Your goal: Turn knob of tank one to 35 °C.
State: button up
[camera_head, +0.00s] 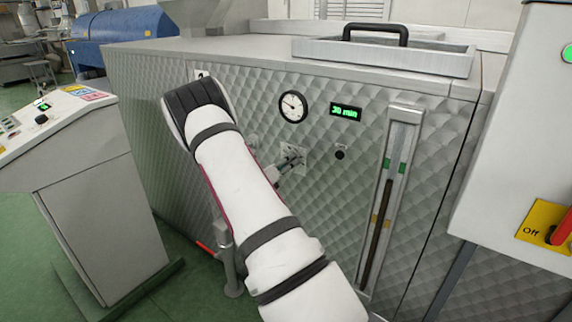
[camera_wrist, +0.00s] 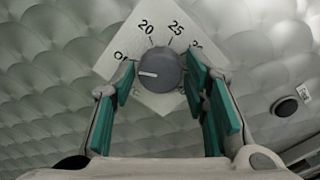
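In the wrist view, the round grey knob (camera_wrist: 160,72) sits on a pale tilted plate (camera_wrist: 155,102) on the quilted metal panel. Its white pointer line points left, near a partly hidden mark that starts with "O". Marks 20 and 25 stand above the knob; a further mark at the right is mostly hidden by a finger. My gripper (camera_wrist: 160,78) has its teal-padded fingers apart, one on each side of the knob. Any contact is unclear. In the head view, my gripper (camera_head: 288,163) is at the panel plate, and the knob is hidden.
Right of my gripper in the head view are a round dial (camera_head: 293,106), a green "30 min" display (camera_head: 345,112), a small black knob (camera_head: 340,154) and a vertical gauge (camera_head: 390,190). A control desk (camera_head: 95,215) stands left; a box with a red switch (camera_head: 562,228) is right.

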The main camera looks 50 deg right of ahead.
jog(key=c, duration=0.6)
jog(key=shift+o, duration=0.2)
